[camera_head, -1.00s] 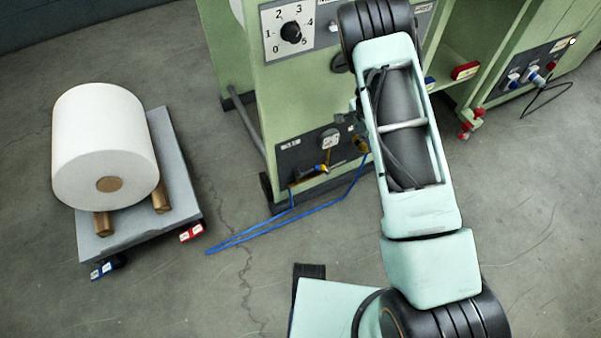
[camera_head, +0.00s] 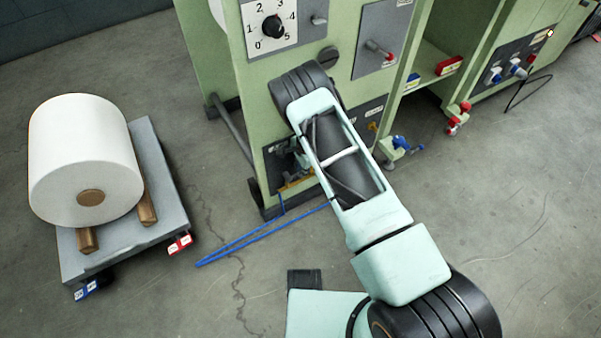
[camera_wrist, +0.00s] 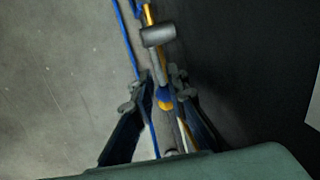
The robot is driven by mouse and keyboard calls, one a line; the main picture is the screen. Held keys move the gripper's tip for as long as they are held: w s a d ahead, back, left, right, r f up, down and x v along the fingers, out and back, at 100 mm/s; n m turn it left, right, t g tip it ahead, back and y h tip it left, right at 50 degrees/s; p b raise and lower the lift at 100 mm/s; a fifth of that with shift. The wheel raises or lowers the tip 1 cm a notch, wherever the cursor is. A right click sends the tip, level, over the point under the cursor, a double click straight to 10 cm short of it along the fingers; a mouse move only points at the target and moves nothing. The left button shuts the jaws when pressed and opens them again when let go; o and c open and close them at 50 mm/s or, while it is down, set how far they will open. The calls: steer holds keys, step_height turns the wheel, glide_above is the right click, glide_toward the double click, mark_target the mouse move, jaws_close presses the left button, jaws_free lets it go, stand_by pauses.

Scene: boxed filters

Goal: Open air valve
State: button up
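The air valve (camera_wrist: 165,97) shows in the wrist view as a small blue and yellow part on a line with a grey cylindrical fitting (camera_wrist: 157,37). My gripper (camera_wrist: 158,88) is open, with one dark finger on each side of this line. The valve's blue part lies between the fingers, with a gap visible on the left; I cannot tell whether the right finger touches it. In the head view my arm reaches to the lower front of the green machine (camera_head: 237,100) and hides most of the gripper and valve. A yellow pipe (camera_head: 297,184) shows beside them.
A blue hose (camera_head: 245,243) runs from the machine across the floor. A cart (camera_head: 160,165) with a large white roll (camera_head: 84,150) stands on the left. Another blue-handled fitting (camera_head: 408,146) and a red one (camera_head: 456,122) are at the right.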

steer(key=shift+w+f, duration=0.1)
steer(key=shift+f, duration=0.4)
jaws_close()
